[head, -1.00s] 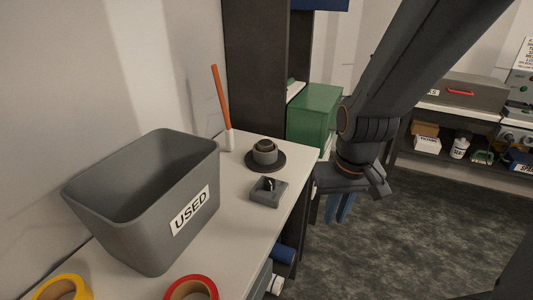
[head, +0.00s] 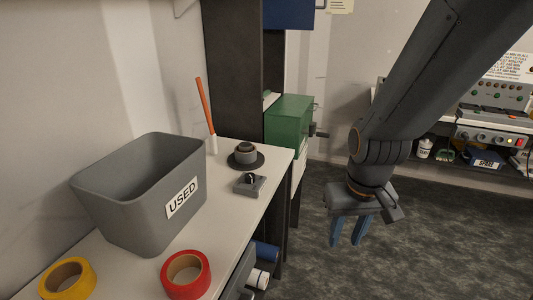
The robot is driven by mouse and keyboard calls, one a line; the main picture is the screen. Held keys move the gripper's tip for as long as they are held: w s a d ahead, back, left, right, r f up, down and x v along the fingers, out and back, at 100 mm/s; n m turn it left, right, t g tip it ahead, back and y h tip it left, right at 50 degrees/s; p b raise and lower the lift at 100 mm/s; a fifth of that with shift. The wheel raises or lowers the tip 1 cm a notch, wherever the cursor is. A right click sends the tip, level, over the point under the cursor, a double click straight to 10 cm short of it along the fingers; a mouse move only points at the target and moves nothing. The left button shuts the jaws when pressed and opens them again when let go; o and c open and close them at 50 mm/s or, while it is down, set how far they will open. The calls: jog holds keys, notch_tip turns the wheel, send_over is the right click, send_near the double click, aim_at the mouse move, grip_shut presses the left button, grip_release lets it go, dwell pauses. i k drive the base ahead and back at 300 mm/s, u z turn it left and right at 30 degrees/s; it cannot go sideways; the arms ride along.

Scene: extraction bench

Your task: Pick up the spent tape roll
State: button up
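A red tape roll (head: 206,275) lies flat at the front of the bench, its tan core showing. A yellow tape roll (head: 90,281) lies flat at the front left. A small grey, ring-like piece (head: 245,157) with a dark top sits on a round dark base (head: 232,163) further back. I cannot tell which of these is the spent roll. My gripper (head: 346,241) points down over the floor to the right of the bench, apart from all of them. Its two blue fingers are apart with nothing between them.
A grey bin (head: 112,214) labelled USED stands on the bench (head: 228,213) behind the rolls. A small grey block (head: 243,190) and an orange stick in a white holder (head: 212,145) are further back. A green box (head: 288,122) is beyond the bench. Floor right of the bench is clear.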

aim_at(249, 158)
jog(key=z, duration=0.9)
jog(key=i, duration=1.8)
jog(key=u, duration=3.05)
jog(key=i, duration=0.5)
jog(key=u, duration=0.05)
